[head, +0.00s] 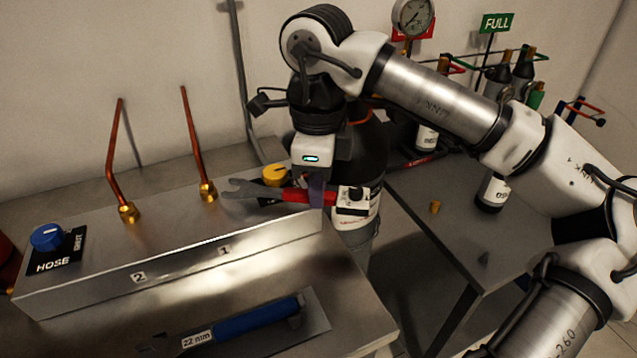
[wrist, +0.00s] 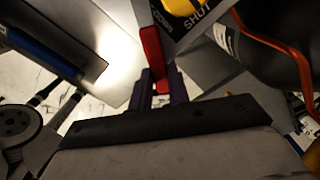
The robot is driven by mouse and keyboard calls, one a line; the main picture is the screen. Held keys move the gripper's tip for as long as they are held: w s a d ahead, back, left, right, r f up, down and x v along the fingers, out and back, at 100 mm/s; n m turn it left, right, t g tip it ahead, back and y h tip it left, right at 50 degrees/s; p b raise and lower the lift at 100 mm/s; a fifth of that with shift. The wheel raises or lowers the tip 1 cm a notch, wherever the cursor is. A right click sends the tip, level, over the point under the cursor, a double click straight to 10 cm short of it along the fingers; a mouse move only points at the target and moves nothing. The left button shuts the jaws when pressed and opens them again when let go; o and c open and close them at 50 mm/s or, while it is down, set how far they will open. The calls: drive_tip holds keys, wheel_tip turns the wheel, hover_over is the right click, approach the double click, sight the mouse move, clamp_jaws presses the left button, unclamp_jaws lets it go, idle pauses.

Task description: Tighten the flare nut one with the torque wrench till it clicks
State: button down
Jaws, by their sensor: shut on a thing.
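My gripper (head: 317,190) is shut on the red handle of the torque wrench (head: 300,196) and holds it above the right end of the metal box. The wrench's grey open-ended jaw points left, toward flare nut one (head: 207,192), and is apart from it. Flare nut one is brass, at the foot of a copper tube, above the label 1. Another brass flare nut (head: 129,212) sits by the label 2. In the wrist view the red handle (wrist: 151,60) stands between my purple fingertips (wrist: 163,88); the wrench jaw is not visible there.
A blue-handled 22 mm wrench (head: 240,322) lies on the front bench. A blue knob (head: 47,237) and a yellow knob (head: 275,175) are on the metal box (head: 80,285). A brass piece (head: 435,207) lies on the right table (head: 480,245), with bottles behind it.

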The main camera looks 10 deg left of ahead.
sight(290, 190)
drive_tip(key=shift+a, duration=0.15)
drive_tip(key=shift+s+a, duration=0.1)
drive_tip(key=shift+a, duration=1.9)
idle(0.9)
drive_tip(key=c, duration=1.9)
unclamp_jaws()
drive_tip(key=shift+c, duration=0.2)
clamp_jaws()
drive_tip(key=shift+s, duration=0.1)
